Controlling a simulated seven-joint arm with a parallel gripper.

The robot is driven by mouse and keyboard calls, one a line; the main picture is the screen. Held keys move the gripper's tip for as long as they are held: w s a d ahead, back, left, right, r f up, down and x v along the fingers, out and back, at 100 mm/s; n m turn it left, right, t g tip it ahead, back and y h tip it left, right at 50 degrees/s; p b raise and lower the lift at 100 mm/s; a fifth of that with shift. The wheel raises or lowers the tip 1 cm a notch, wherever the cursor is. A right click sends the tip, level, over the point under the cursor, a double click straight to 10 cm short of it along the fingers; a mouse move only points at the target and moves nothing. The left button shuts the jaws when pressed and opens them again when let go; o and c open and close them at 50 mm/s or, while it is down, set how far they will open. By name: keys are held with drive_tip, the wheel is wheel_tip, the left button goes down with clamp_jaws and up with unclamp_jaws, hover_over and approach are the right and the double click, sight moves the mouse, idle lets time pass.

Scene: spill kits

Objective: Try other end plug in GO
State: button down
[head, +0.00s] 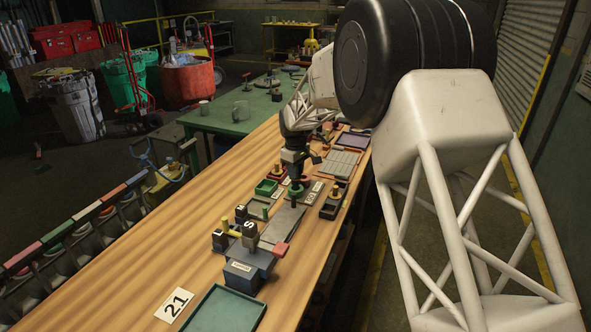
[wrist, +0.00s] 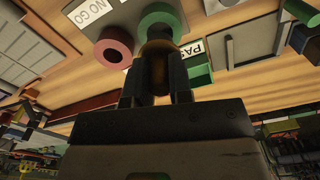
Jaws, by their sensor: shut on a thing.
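My gripper (wrist: 154,72) is shut on a dark cylindrical piece with a brass-coloured band (wrist: 157,48), probably the plug. A green ring (wrist: 161,14) lies right at the held piece's far end. I cannot tell whether the end is inside the ring or just short of it. A red ring (wrist: 113,46) lies beside it, near a white label reading "NO GO" (wrist: 92,12). In the head view my gripper (head: 294,177) points down over the green ring (head: 297,190) on the wooden bench; the held piece is mostly hidden there.
A small green tray (head: 265,187) and a grey grid tray (head: 340,162) are close by. The bench's left side is mostly clear.

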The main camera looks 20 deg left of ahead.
drive_tip(key=shift+f, duration=2.2)
idle(2.9)
drive_tip(key=shift+r, duration=2.4)
idle(0.5)
